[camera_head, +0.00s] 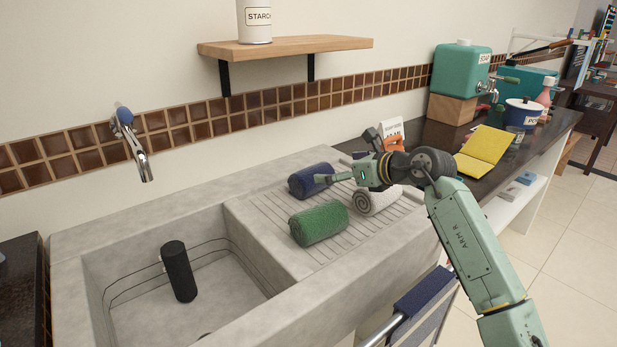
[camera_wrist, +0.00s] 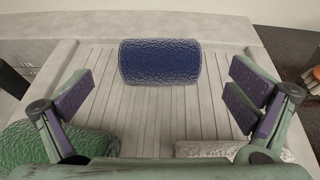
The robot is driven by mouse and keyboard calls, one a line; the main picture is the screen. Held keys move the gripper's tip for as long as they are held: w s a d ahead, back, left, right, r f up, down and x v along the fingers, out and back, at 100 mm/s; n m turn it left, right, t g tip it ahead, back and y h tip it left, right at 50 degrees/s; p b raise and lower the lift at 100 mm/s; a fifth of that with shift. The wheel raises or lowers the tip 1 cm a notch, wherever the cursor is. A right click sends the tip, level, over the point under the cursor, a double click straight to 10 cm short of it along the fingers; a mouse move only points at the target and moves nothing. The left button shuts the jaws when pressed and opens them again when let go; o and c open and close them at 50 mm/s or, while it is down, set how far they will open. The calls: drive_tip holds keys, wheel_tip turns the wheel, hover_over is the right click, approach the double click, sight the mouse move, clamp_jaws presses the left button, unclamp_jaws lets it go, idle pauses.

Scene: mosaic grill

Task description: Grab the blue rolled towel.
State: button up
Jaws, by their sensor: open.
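The blue rolled towel (camera_head: 308,180) lies on the ribbed drainboard of the concrete sink, toward the wall. In the wrist view the blue towel (camera_wrist: 160,61) lies crosswise, ahead of my gripper and centred between its fingers. My gripper (camera_head: 338,178) is beside the towel's right end in the head view; whether they touch cannot be told there. In the wrist view my gripper (camera_wrist: 165,100) is wide open and empty, its fingers apart from the towel on both sides.
A green rolled towel (camera_head: 319,222) lies in front of the blue one, and a white rolled towel (camera_head: 377,200) lies under my gripper. The sink basin (camera_head: 225,285) holds a dark cylinder (camera_head: 178,271). A wooden shelf (camera_head: 285,47) hangs above. A dark counter (camera_head: 440,140) holds several items at right.

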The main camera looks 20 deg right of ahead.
sight(314, 169)
drive_tip(key=p+x, duration=0.3)
drive_tip(key=x, duration=0.5)
drive_tip(key=shift+w+a+f+p, duration=0.1)
drive_tip(key=shift+w+f+p, duration=0.1)
drive_tip(key=shift+p, duration=0.2)
drive_tip(key=shift+w+f, duration=0.1)
drive_tip(key=shift+f, duration=0.1)
drive_tip(key=c, duration=0.8)
drive_tip(key=shift+r, duration=0.2)
